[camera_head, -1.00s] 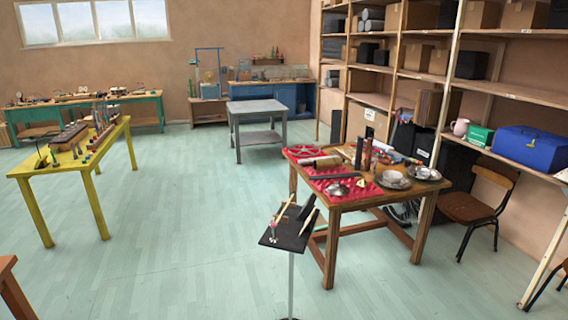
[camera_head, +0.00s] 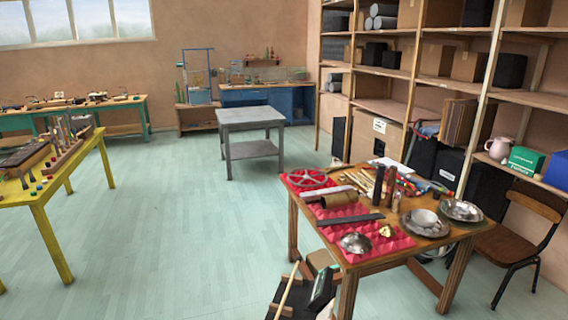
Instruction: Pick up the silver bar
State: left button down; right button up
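No bar is clearly silver from here. A pale grey bar-like piece (camera_head: 328,193) lies towards the back left of the wooden table (camera_head: 400,258). A long dark grey bar (camera_head: 350,220) lies flat across the red padded mat (camera_head: 325,229) on that table. I cannot tell which of these is the silver bar. Neither of my grippers is in view.
A black stand (camera_head: 300,300) with sticks is in front. A chair (camera_head: 515,243) stands right. Floor at left centre is clear.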

aim_at(328, 191)
jog(key=i+j+z, duration=0.1)
jog(key=i+z, duration=0.15)
jog(key=i, duration=0.3)
jog(key=i+j+z, duration=0.25)
jog(key=i, duration=0.35)
